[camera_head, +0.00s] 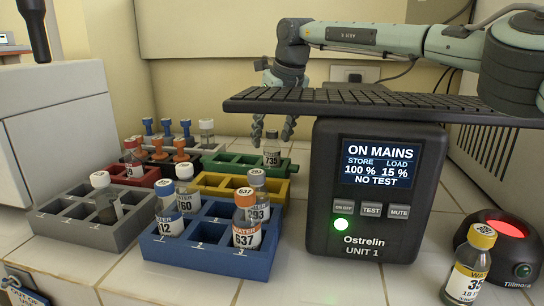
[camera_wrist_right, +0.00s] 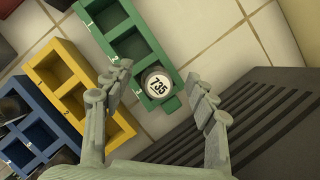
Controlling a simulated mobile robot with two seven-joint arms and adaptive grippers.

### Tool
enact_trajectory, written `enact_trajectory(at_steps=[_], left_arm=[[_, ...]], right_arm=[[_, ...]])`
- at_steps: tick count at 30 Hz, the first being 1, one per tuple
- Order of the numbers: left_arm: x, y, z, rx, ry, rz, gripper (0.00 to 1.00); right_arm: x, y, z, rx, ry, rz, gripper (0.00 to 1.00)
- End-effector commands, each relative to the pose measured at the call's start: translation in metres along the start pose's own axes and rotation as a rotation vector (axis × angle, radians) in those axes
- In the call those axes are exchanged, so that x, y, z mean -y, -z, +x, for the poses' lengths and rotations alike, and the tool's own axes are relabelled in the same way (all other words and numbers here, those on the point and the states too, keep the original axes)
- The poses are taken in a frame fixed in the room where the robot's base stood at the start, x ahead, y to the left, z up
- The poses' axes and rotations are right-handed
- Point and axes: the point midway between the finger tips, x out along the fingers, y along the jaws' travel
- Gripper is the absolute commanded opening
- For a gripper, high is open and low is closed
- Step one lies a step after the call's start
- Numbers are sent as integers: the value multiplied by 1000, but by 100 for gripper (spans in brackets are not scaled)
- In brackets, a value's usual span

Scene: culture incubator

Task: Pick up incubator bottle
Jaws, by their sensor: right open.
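A bottle with a white cap marked 735 (camera_head: 271,155) stands in the end slot of the green rack (camera_head: 225,160). In the right wrist view, the bottle (camera_wrist_right: 157,84) is seen from above, its cap between the two sides of my right gripper. My right gripper (camera_head: 273,132) points down over the bottle, fingers spread on either side. In the wrist view, the fingers of the right gripper (camera_wrist_right: 160,75) are apart, with gaps between them and the cap. My left gripper is not in view.
The Ostrelin power unit (camera_head: 376,240) stands close to the right of the green rack, with a black keyboard (camera_head: 375,103) on top beneath my right arm. Yellow (camera_head: 212,188), blue (camera_head: 210,255) and grey (camera_head: 85,228) racks stand nearer. A yellow-capped bottle (camera_head: 468,265) stands at the lower right.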

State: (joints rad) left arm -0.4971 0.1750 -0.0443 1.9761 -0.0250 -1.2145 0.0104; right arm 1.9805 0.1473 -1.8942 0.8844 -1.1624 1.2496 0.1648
Motion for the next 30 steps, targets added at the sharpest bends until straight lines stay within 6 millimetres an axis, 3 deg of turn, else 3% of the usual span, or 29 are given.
enact_trajectory(at_steps=[6,14,27,30], left_arm=[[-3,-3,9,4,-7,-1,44],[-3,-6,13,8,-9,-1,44],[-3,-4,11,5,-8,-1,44],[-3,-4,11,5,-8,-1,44]], right_arm=[[-2,1,30,-2,-2,0,57],[-2,1,34,0,-2,0,57],[-2,1,33,0,-2,0,5],[-2,0,33,1,-2,0,2]])
